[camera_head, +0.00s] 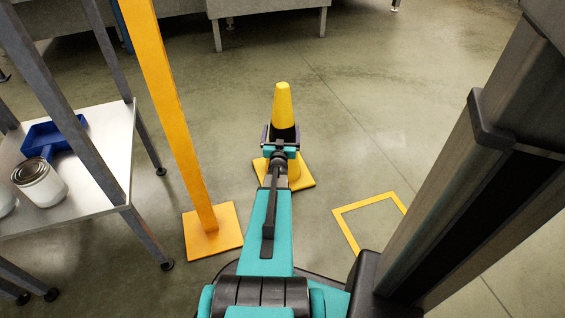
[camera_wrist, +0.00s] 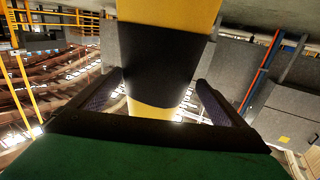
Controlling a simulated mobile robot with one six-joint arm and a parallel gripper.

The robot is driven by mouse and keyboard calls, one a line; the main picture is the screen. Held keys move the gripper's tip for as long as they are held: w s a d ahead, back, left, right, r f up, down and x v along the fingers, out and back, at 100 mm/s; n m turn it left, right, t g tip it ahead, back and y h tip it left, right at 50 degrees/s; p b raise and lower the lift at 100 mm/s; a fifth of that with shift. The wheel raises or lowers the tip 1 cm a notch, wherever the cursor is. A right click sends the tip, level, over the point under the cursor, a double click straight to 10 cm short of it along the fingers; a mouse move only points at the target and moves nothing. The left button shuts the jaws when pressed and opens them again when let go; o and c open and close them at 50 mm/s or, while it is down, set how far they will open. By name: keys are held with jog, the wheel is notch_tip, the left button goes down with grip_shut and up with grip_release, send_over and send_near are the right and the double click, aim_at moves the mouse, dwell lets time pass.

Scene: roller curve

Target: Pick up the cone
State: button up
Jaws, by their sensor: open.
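The yellow cone (camera_head: 283,103) with a black band stands upright on its square yellow base on the floor, at the middle of the head view. My gripper (camera_head: 281,135) is at the cone's banded part and hides some of its lower body. In the wrist view the cone's black band (camera_wrist: 165,68) lies between the two open fingers of my gripper (camera_wrist: 160,95). Gaps show between each finger and the cone, so the jaws do not look closed on it.
A yellow post (camera_head: 175,110) on a square foot stands just left of my arm. Further left, a table (camera_head: 105,165) bears a blue bin (camera_head: 50,135) and white cans (camera_head: 40,183). A yellow floor marking (camera_head: 362,204) lies at right. The floor beyond the cone is clear.

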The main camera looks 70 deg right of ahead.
jog(key=shift+x, duration=1.05)
jog(key=shift+w+d+f+b, duration=0.1)
jog(key=shift+d+f+b, duration=0.1)
jog(key=shift+d+b, duration=0.35)
jog(key=shift+b+x, duration=0.9)
jog(key=shift+x, duration=1.1)
jog(key=c, duration=1.9)
jog(key=shift+r, duration=0.15)
jog(key=shift+c, duration=1.3)
